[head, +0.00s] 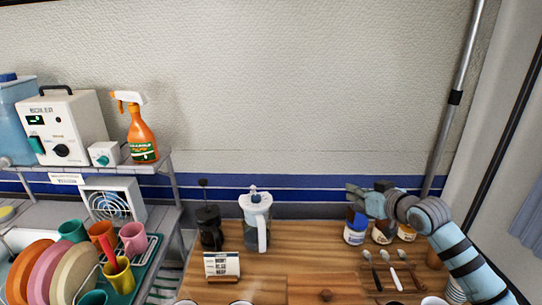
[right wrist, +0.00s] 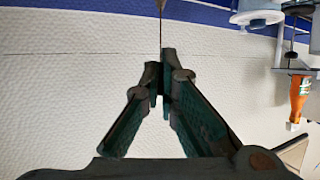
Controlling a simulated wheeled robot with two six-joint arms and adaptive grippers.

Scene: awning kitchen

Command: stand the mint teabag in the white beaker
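My right gripper (head: 350,190) reaches in from the right above the jars at the back of the wooden counter. In the right wrist view its fingertips (right wrist: 162,75) are close together. A thin tan strip (right wrist: 160,30), seen edge-on, runs from the tips out of frame. It looks like the mint teabag hanging on its string, but its label does not show. I cannot pick out the teabag in the head view. Pale rims (head: 243,303) are cut off at the bottom edge; I cannot tell whether one is the white beaker. My left gripper is out of view.
Several spoons (head: 391,271) lie in front. A white jug (head: 256,222), a black press (head: 208,228) and a card stand (head: 222,266) are further left. The middle counter is clear.

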